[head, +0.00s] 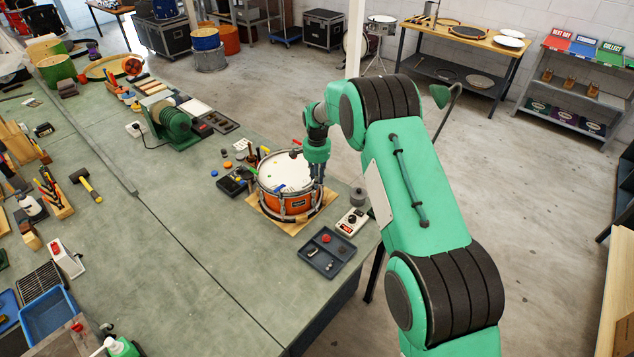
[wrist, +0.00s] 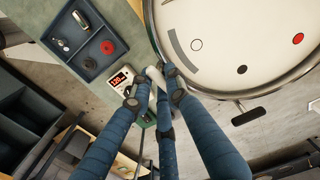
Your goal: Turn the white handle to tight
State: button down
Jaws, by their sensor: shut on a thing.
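The orange snare drum (head: 272,199) with a white top sits on a wooden board at the bench's corner. In the wrist view its pale head and metal rim (wrist: 240,95) fill the upper right. My gripper (head: 318,176) points down at the drum's right side. In the wrist view my gripper (wrist: 156,92) has its blue fingers closed together around a small white piece, which looks like the white handle (wrist: 153,72), beside the rim. The fingers hide most of it, so its angle and any marking for tight cannot be read. The handle is not clear in the head view.
A white meter with a red display (wrist: 122,80) stands close beside my fingers; it also shows in the head view (head: 352,221). A dark tray (head: 327,252) with small parts lies nearer the bench edge. Coloured markers and small pots crowd the drum's left. Open floor lies right of the bench.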

jog(key=shift+m, duration=0.6)
jog(key=shift+r, duration=0.1)
jog(key=c, duration=1.7)
grip_release()
jog(key=shift+o, duration=0.2)
notch_tip(320, 180, up, 12)
